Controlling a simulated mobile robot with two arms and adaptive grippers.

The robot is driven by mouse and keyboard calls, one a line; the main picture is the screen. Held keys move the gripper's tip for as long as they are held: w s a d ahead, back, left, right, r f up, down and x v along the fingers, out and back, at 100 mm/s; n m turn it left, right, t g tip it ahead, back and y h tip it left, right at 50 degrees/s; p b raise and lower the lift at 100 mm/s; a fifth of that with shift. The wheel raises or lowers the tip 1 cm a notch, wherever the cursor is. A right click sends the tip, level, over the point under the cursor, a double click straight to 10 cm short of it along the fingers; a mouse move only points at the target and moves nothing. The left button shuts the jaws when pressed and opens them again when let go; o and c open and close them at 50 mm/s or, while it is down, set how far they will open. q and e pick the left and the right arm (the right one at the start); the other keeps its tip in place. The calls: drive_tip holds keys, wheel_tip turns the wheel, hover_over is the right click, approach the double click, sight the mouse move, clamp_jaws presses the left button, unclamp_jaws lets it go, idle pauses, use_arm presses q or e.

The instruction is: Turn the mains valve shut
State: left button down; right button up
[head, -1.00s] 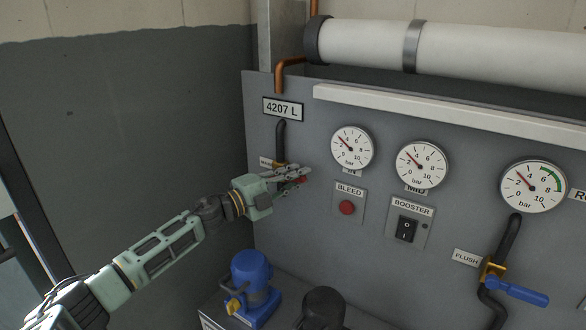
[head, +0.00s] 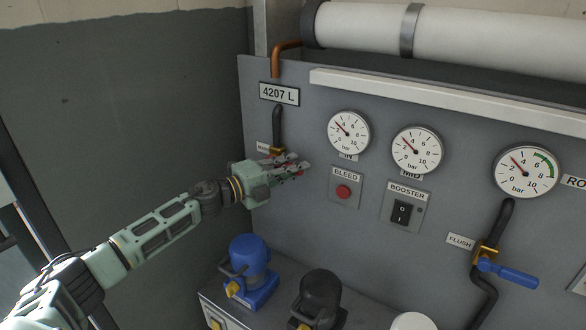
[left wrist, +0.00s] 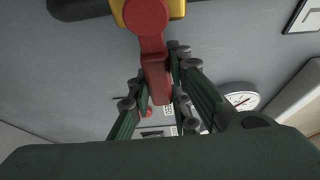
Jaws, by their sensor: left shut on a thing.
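The mains valve has a yellow body (head: 277,150) on a dark pipe at the panel's left, below the "4207 L" sign. Its label is partly hidden by my left gripper. In the left wrist view, the red lever (left wrist: 156,78) runs from the yellow body (left wrist: 175,8) down between my fingers. My left gripper (head: 299,167) is shut on this red lever; the fingers (left wrist: 160,92) lie on both sides of it. In the head view only small bits of red show between the fingers. My right gripper is not in view.
Right of the gripper are the red bleed button (head: 343,192), the booster switch (head: 402,212) and several gauges. A blue flush lever (head: 508,273) sticks out farther right. A blue pump (head: 249,268) and a black pump (head: 319,298) stand below on a grey ledge.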

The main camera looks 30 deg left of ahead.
use_arm(q)
drive_tip(key=c, duration=1.6)
unclamp_jaws()
drive_tip(key=shift+v, duration=6.05)
